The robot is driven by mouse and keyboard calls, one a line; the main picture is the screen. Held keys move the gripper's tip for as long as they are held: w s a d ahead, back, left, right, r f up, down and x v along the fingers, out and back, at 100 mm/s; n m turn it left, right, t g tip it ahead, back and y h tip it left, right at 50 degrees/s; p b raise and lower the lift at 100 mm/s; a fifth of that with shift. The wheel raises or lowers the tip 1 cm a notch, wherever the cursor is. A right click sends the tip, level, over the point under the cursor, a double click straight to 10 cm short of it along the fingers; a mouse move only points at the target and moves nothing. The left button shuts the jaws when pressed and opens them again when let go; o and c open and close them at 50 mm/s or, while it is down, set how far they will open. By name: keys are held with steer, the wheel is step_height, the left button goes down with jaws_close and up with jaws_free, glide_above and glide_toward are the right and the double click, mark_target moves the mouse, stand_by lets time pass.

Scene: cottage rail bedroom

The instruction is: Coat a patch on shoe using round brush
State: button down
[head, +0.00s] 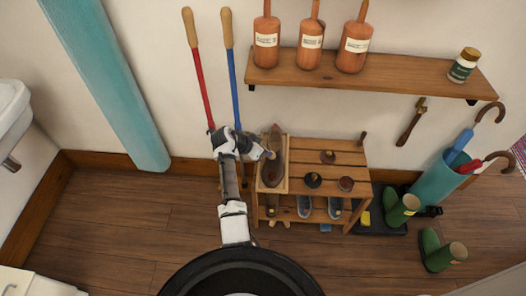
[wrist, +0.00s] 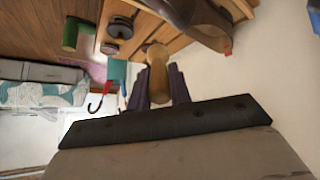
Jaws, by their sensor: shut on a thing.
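A brown shoe (head: 273,165) lies on a light wooden board (head: 286,187) at the left end of the slatted rack's top. The shoe also shows in the wrist view (wrist: 190,18), with a small red spot (wrist: 228,47) near its edge. My gripper (head: 263,153) is beside the shoe's left side. In the wrist view my gripper (wrist: 160,84) is shut on a tan wooden, rounded piece (wrist: 158,72), which looks like the round brush. Its bristles are hidden from me. I cannot tell whether it touches the shoe.
The rack (head: 320,153) also holds a dark round tin (head: 313,180) and other small round items, with shoes below. A shelf (head: 370,75) with bottles hangs above. Red (head: 199,85) and blue (head: 233,85) poles stand behind my arm. Green boots (head: 402,209) and a teal umbrella stand (head: 437,181) are right.

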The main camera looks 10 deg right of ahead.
stand_by(0.5)
steer(key=shift+s+d+f+b, duration=0.1)
steer(key=shift+d+f+b, duration=0.2)
steer(key=shift+d+f, duration=0.1)
steer(key=shift+s+d+r, duration=0.1)
